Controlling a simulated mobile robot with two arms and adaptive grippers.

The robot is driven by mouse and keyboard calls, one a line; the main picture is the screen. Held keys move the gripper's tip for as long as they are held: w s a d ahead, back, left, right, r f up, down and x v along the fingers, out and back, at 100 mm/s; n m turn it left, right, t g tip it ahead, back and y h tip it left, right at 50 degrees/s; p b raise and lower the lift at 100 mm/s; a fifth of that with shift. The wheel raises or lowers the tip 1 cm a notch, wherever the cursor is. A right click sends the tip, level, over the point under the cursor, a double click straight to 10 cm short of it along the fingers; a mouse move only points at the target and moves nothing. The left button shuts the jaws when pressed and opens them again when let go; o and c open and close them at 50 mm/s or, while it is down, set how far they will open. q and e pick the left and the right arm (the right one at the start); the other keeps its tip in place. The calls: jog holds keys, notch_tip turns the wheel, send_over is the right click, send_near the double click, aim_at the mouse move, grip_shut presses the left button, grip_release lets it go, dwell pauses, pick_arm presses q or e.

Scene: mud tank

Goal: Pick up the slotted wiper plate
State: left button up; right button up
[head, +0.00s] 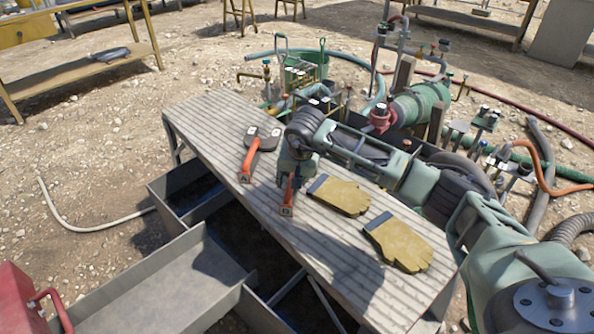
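Two orange-handled tools lie on a ribbed grey bench. The left one, tagged A (246,165), has a dark rounded plate (263,132) at its far end. The other, tagged B (287,204), lies to its right, and its far part is hidden under my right gripper. I cannot tell which one is the slotted wiper plate, as no slot is clear. My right gripper (292,178) reaches in from the right and points down over the handle of B. Whether its fingers are open or closed on the handle is not clear. My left gripper is out of view.
The bench (335,245) also holds two yellow gloves (340,195) (399,243) right of the tools. Grey metal troughs (170,290) stand at its near left. Green pump gear (420,105) and hoses crowd behind it. A red box (22,300) is at bottom left.

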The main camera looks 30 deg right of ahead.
dwell(0.5)
jog(key=shift+f, duration=0.1)
grip_shut()
